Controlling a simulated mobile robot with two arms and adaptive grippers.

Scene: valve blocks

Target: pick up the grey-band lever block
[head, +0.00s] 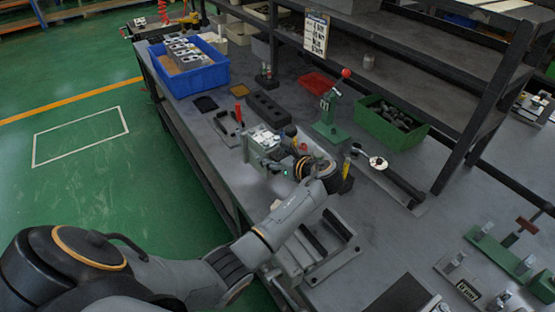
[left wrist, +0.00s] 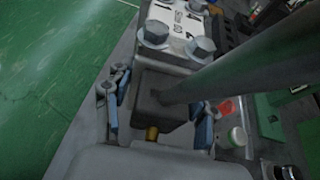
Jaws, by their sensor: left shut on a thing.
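My left gripper (head: 276,160) is at the grey lever block (head: 262,141) on the workbench (head: 205,120). In the left wrist view the gripper (left wrist: 157,108) has its blue-padded fingers on both sides of the block's dark square part (left wrist: 163,92). It is shut on that part. A thick lever rod (left wrist: 245,65) runs from there to the upper right. A pale marked plate (left wrist: 176,22) with large bolts is at the far end of the block. I cannot make out the band's colour, or whether the block is off the bench. My right gripper is not in view.
A blue bin (head: 202,80) of similar blocks stands at the back left. A black holed tray (head: 268,108) and a red-handled tool (head: 229,127) lie close behind the block. A green press (head: 328,128) and green bin (head: 392,128) stand right, under shelves (head: 430,65).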

